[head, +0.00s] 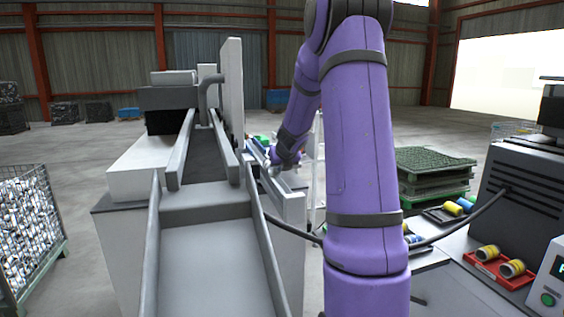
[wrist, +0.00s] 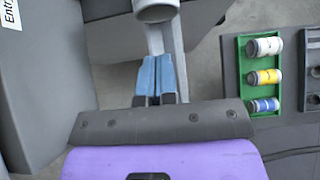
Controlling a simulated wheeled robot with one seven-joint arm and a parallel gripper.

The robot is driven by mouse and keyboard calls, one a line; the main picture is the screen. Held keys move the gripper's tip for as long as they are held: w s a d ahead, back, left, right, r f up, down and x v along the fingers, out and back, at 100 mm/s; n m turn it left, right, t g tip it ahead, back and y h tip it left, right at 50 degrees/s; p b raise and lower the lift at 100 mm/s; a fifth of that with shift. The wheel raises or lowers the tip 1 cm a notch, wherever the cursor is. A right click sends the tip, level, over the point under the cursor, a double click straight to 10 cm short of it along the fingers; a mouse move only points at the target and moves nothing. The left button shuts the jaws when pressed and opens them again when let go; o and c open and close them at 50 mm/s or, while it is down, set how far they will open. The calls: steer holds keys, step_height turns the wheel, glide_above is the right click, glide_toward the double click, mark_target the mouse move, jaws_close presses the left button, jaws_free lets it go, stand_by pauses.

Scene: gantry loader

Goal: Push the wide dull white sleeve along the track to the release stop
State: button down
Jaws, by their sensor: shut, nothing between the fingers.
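In the wrist view a dull whitish sleeve (wrist: 155,13) shows at the top edge, partly cut off, with its round end towards me. It sits at a narrow grey track (wrist: 179,52). My gripper (wrist: 156,60) has pale blue fingers, shut with nothing between them. The fingertips point at the sleeve, and a gap shows between them and it. In the head view my gripper (head: 274,163) is small beside the grey machine, partly hidden by its walls and my purple arm. I cannot make out the sleeve or the release stop there.
A green tray (wrist: 244,85) holds white, yellow and blue banded cylinders right of the track. A grey chute (head: 212,262) with raised sides stands in front. A wire cage (head: 30,225) is at left. A red tray (head: 490,271) with yellow cylinders lies on the right bench.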

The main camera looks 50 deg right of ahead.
steer(key=shift+x, duration=0.95)
steer(key=shift+w+d, duration=0.5)
steer(key=shift+w, duration=0.35)
steer(key=shift+w+d, duration=0.5)
steer(key=shift+w, duration=0.35)
